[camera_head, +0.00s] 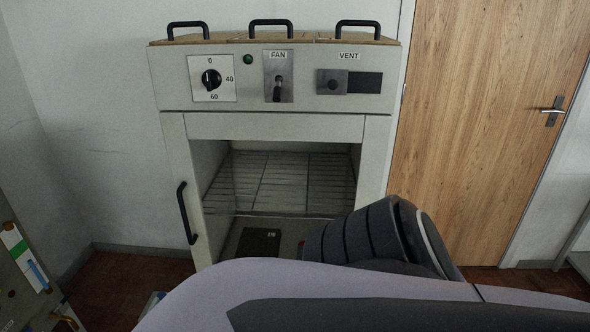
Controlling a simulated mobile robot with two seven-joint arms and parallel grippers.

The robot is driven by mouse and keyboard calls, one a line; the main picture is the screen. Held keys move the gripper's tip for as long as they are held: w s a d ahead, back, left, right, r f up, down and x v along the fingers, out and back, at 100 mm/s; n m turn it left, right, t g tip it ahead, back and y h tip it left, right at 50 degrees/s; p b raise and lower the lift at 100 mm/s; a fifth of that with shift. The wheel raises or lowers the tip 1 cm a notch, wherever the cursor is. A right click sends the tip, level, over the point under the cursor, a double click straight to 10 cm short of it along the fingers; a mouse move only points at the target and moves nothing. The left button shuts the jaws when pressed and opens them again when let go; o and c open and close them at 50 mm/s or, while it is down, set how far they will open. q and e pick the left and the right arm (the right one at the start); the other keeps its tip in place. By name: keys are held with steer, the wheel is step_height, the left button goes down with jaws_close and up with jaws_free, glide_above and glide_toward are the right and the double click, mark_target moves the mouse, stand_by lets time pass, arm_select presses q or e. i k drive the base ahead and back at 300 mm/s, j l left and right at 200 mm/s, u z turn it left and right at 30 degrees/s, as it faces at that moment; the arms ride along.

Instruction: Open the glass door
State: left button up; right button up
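The glass door (276,127) is the pale framed front of a cabinet in the head view, and it looks shut. Its window (285,180) shows a wire rack inside and a dark flat item (258,243) below it. A black vertical bar handle (186,213) is on the door's left side, with nothing touching it. My arm covers the door's lower right part and its bottom edge. Neither gripper shows in this view.
Above the door is a panel with a dial (211,79), a fan switch (278,82) and a vent slider (349,82). Several black handles stand on the wooden top (228,38). A wooden door (478,120) is at right.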

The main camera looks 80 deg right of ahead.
mark_target(372, 131)
steer(key=l+z, duration=0.1)
steer(key=z, duration=2.1)
steer(key=k+l, duration=0.05)
steer(key=l, duration=0.05)
